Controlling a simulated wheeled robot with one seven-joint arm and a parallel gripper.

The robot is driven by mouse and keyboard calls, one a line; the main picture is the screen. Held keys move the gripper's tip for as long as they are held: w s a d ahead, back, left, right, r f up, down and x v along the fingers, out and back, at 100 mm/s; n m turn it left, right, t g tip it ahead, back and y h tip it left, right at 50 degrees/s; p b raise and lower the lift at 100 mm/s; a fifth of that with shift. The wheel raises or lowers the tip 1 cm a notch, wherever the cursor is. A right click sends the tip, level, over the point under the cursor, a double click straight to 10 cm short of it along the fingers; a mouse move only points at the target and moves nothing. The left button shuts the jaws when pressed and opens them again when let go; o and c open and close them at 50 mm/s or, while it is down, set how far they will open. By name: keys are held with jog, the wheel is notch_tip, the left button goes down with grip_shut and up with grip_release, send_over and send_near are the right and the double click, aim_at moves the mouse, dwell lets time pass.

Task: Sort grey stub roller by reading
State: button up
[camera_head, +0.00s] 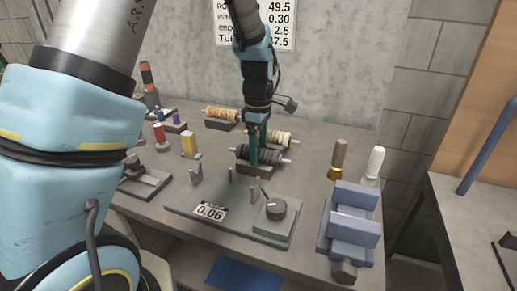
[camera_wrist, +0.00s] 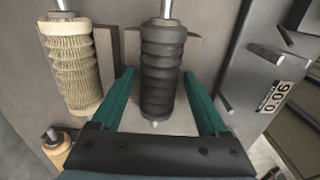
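The dark grey ribbed stub roller (camera_head: 270,155) lies across a brown cradle (camera_head: 256,171) on the bench. It also shows in the wrist view (camera_wrist: 163,72), with a metal shaft end. My gripper (camera_head: 255,158) points down at it. In the wrist view, the teal fingers of my gripper (camera_wrist: 160,78) are apart, one on each side of the roller, with a narrow gap visible on the left. Contact on the right is unclear. The grey measuring fixture (camera_head: 185,203), with upright posts and a knob (camera_head: 275,208), stands in front. Its display (camera_head: 210,211) reads 0.06.
A cream ribbed roller (camera_head: 278,137) lies close behind the grey one, also beside it in the wrist view (camera_wrist: 70,65). Another tan roller (camera_head: 221,113) sits farther back left. A blue-grey vise (camera_head: 353,228) stands right. A wall sign (camera_head: 281,18) lists numbers, partly hidden by my arm.

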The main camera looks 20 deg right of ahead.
jog(key=shift+o, duration=1.1)
notch_tip(320, 180, up, 18)
jog(key=p, duration=0.4)
jog(key=shift+p, duration=0.3)
jog(key=shift+f, duration=0.1)
jog(key=w+a+f+m, duration=0.1)
jog(key=a+f+m, duration=0.1)
jog(key=a, duration=0.5)
jog(key=w+a+f+m, duration=0.1)
jog(key=a+m, duration=0.1)
jog(key=a, duration=0.5)
jog(key=s+a+f+m, duration=0.2)
jog(key=s+a+m, duration=0.1)
jog(key=a, duration=0.5)
jog(key=s+a+f+m+t, duration=0.1)
jog(key=s+a+f+m, duration=0.1)
jog(key=a, duration=0.6)
jog(key=shift+s+f+m+t, duration=0.3)
jog(key=shift+s+m, duration=0.2)
jog(key=shift+m, duration=0.3)
